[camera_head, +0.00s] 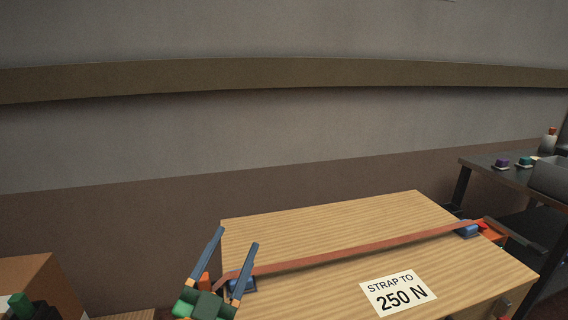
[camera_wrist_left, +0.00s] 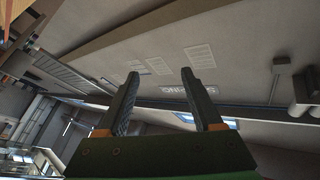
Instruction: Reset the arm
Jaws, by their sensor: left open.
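My left gripper (camera_head: 236,240) rises from the bottom of the head view, with its two dark blue fingers spread apart. It is open and I see nothing between the fingers. It overlaps the left edge of the wooden box in the picture; I cannot tell how far it is from the box. In the left wrist view the left gripper (camera_wrist_left: 160,72) also shows both fingers apart and empty, facing a wall and ceiling area. My right gripper is not in view.
A wooden box (camera_head: 330,220) carries a reddish strap (camera_head: 350,246) between two blue blocks and a "STRAP TO 250 N" label (camera_head: 398,292). A dark table (camera_head: 500,172) with small items and a grey bin stands at right. A brown box (camera_head: 40,280) is at lower left.

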